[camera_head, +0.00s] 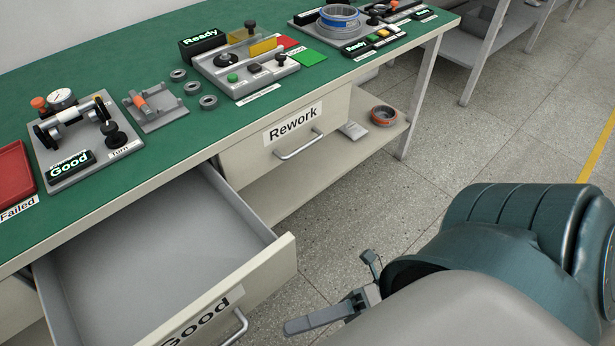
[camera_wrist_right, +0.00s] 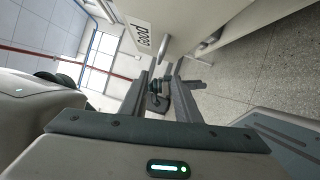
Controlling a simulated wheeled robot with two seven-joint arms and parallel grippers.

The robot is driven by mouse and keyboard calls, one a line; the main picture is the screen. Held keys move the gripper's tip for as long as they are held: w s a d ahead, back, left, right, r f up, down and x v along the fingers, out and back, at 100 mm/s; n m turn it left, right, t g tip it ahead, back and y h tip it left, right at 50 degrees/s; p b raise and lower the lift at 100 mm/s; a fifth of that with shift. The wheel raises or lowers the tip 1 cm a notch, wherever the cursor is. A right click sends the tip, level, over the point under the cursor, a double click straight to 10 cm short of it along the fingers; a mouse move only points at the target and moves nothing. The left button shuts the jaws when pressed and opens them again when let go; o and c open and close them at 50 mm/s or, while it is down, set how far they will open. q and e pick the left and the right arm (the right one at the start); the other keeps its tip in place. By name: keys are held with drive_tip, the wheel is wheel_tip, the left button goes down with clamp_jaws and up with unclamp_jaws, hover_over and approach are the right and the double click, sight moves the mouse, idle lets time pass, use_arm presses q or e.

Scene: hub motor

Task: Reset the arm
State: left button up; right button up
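My right arm comes in from the lower right in the head view. Its gripper (camera_head: 332,295) hangs over the floor, to the right of the open Good drawer and apart from it. In the right wrist view the gripper (camera_wrist_right: 165,88) shows two fingers with a gap between them. It is open, and I see no workpiece between the fingers. My left gripper is not in the head view.
The Good drawer (camera_head: 150,232) is pulled out and looks empty; the Rework drawer (camera_head: 240,148) is shut. The green bench (camera_head: 215,125) carries fixtures, several loose rings and a red tray (camera_head: 14,178). A ring-shaped part (camera_head: 383,115) sits on the lower shelf. Floor (camera_head: 400,200) right of the bench is clear.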

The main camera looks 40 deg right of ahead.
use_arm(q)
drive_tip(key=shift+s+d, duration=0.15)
use_arm(e)
drive_tip(key=shift+s+d, duration=0.25)
drive_tip(key=shift+d, duration=0.4)
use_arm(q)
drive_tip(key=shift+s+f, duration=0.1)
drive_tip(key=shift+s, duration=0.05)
